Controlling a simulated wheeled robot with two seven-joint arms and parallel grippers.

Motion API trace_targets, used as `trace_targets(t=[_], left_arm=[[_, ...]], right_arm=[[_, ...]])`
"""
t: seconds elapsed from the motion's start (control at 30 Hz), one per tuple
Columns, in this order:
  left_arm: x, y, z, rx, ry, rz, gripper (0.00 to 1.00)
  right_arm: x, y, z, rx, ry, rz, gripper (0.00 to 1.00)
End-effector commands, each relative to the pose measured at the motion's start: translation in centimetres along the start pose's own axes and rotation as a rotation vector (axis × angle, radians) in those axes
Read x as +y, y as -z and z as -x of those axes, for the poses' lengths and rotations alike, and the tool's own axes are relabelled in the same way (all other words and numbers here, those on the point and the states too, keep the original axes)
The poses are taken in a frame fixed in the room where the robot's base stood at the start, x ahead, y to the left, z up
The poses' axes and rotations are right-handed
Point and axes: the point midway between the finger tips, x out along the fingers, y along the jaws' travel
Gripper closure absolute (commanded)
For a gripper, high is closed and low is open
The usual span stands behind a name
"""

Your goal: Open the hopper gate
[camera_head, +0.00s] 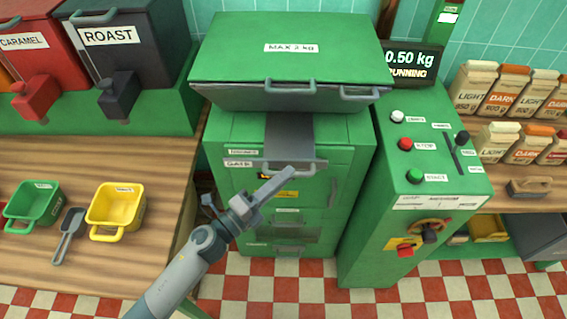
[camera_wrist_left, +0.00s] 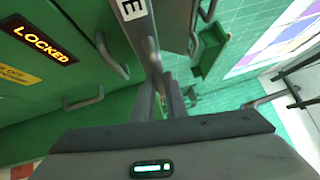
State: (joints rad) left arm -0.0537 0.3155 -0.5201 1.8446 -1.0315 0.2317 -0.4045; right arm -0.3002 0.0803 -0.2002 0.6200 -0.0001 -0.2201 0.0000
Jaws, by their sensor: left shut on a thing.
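The green hopper (camera_head: 290,55) with a "MAX 3 kg" label stands at the top middle in the head view. Under it is the gate, a grey plate (camera_head: 289,135) with a pale cross bar labelled "GATE" (camera_head: 240,163). My left gripper (camera_head: 288,175) reaches in from the lower left, its fingers at this bar. In the left wrist view the fingers (camera_wrist_left: 165,98) are shut at the bar (camera_wrist_left: 149,45), whose label end shows an "E". The fingers partly hide the grip. My right gripper is not in view.
A "LOCKED" display (camera_wrist_left: 45,40) is on the green cabinet. A scale display (camera_head: 410,63) reads 0.50 kg, RUNNING. The control stand (camera_head: 415,215) with buttons is close on the right. A table with a yellow scoop bin (camera_head: 117,206) is on the left.

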Motion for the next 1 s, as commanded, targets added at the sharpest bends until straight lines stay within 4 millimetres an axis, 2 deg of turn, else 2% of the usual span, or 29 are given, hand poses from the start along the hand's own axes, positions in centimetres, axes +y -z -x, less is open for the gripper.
trace_targets(t=[0.1,0.37,0.4,0.47,1.0], left_arm=[[-0.06,0.60,0.64,0.000,-0.002,-0.001,1.00],[-0.07,0.59,0.63,0.000,-0.002,-0.001,1.00],[-0.07,0.59,0.62,0.000,-0.002,-0.001,0.81],[-0.08,0.58,0.61,0.000,-0.001,-0.001,0.69],[-0.09,0.56,0.84,0.000,0.000,-0.001,0.69]], right_arm=[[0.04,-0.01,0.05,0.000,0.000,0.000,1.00],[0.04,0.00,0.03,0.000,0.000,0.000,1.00],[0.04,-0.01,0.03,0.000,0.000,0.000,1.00],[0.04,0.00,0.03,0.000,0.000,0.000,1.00],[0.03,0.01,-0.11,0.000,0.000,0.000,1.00]])
